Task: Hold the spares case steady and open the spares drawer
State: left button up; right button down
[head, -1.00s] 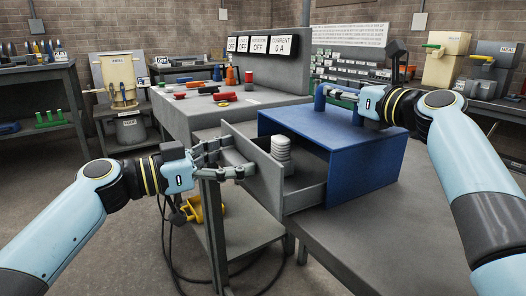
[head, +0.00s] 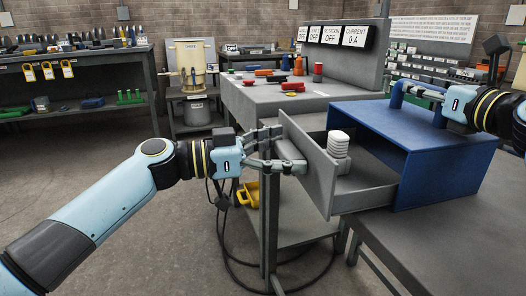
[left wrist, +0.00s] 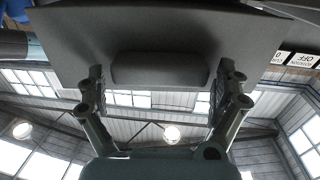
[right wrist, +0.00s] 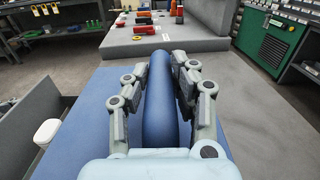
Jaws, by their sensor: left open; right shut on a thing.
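The blue spares case (head: 448,150) stands on a grey table with its grey spares drawer (head: 308,170) pulled well out to the left. A stack of white round parts (head: 338,145) sits inside the drawer. My left gripper (head: 290,150) is open at the drawer front, its fingers on either side of the drawer handle (left wrist: 160,68). The left wrist view shows gaps between the handle and both fingers. My right gripper (right wrist: 160,85) is shut on the blue bar handle (right wrist: 159,110) on top of the case. The right fingertips are partly hidden in the head view.
A grey bench (head: 262,96) with red and black items and a display panel stands behind the case. Dark cables hang beneath my left gripper. Open floor lies at the left.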

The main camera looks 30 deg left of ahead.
pick_arm(q)
jog(key=v, duration=1.1)
jog(key=shift+s+a, duration=0.15)
jog(key=shift+a, duration=0.05)
pick_arm(e)
jog(key=shift+f, duration=0.5)
pick_arm(q)
jog(key=shift+r+p, duration=0.4)
pick_arm(e)
jog(key=shift+r, duration=0.5)
jog(key=c, duration=1)
grip_release()
jog(key=shift+w+r, duration=0.1)
jog(key=shift+d, duration=0.1)
jog(key=shift+s+d, duration=0.25)
jog(key=shift+s, duration=0.1)
jog(key=v, duration=0.6)
jog(key=shift+s+d, duration=0.15)
jog(key=shift+s, duration=0.15)
